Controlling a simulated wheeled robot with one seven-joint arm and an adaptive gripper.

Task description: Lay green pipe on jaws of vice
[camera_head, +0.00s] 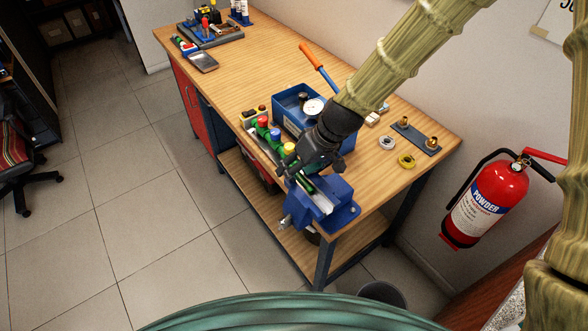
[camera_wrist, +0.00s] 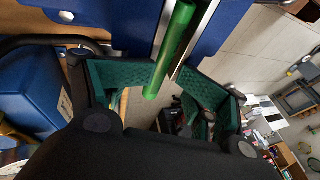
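The blue vice (camera_head: 342,203) stands at the front corner of the workbench. The green pipe (camera_wrist: 174,45) lies lengthwise along the vice's pale metal jaws in the wrist view, over the gap between them. One end sticks out past the jaws towards my gripper. In the head view only a short dark green stretch of it shows by the vice. My gripper (camera_head: 308,172) is just behind the vice, pointing down. In the wrist view my gripper (camera_wrist: 165,95) is open, its green pads apart on both sides of the pipe's end, with clear gaps.
A blue bin (camera_head: 286,98) with a gauge (camera_head: 314,107) stands close behind my gripper. Capped red, blue and yellow items line the bench's left edge. Brass fittings on a plate (camera_head: 415,139) and yellow tape (camera_head: 407,160) lie right. The bench top (camera_head: 237,65) is clear farther back.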

